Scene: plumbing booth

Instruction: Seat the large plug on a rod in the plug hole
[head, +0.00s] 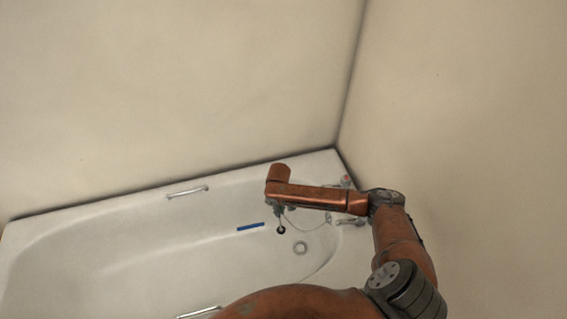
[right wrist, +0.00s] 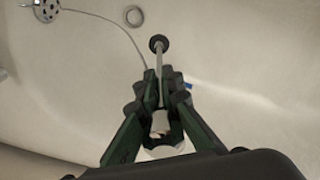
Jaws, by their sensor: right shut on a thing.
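The large plug on a rod shows in the right wrist view as a dark round disc (right wrist: 158,43) at the end of a thin pale rod (right wrist: 160,72). My right gripper (right wrist: 162,90) is shut on the rod, with the plug beyond its fingertips. In the head view the dark plug (head: 281,230) hangs below the right gripper (head: 280,210). The plug hole is a metal ring (head: 300,248) in the tub floor. It also shows in the right wrist view (right wrist: 134,16), up and left of the plug and apart from it. My left gripper is not in view.
The white bathtub (head: 130,250) has metal grab handles (head: 187,191). A blue strip (head: 250,227) lies in the tub, left of the plug. A thin chain or cord (right wrist: 105,20) runs from the overflow plate (right wrist: 46,10). Taps (head: 346,181) and walls stand close at the right.

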